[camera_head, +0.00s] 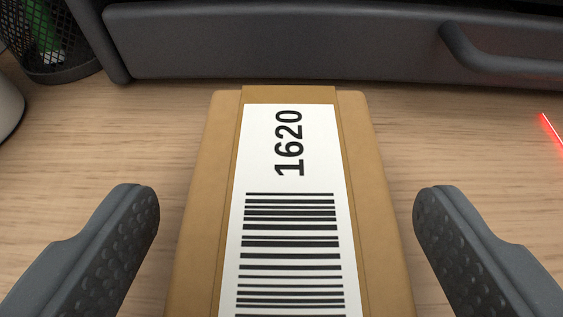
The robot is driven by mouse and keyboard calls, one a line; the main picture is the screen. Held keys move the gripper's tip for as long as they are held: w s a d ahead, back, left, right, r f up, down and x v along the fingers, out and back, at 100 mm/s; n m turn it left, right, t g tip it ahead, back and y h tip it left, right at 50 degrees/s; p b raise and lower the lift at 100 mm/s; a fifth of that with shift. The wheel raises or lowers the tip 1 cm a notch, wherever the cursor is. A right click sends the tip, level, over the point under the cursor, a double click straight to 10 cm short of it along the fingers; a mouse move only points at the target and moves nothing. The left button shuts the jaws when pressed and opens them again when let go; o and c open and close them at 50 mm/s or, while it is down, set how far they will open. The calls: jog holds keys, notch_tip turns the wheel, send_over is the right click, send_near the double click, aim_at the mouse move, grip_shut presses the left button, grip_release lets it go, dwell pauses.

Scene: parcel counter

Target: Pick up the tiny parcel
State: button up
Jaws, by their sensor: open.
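The tiny parcel (199,210) is a brown box with a tape strip and a white label. The label (255,150) shows the number 1620 and a barcode. The parcel stands in the middle of the view, and its near end is cut off by the bottom edge. My gripper (286,210) is open. One dark grey finger is on the left of the parcel and the other is on the right, with a gap visible on both sides. The fingers do not touch the parcel.
The parcel is on a wooden counter (60,165). A dark grey drawer unit (270,42) with a handle (500,63) stands just behind it. A black mesh holder (55,60) is at the upper left, beside a pale rounded object (8,105). A red light line (552,137) shows at the right.

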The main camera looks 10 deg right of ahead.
jog(key=shift+x, duration=1.4)
jog(key=shift+r, duration=0.1)
jog(key=c, duration=1.2)
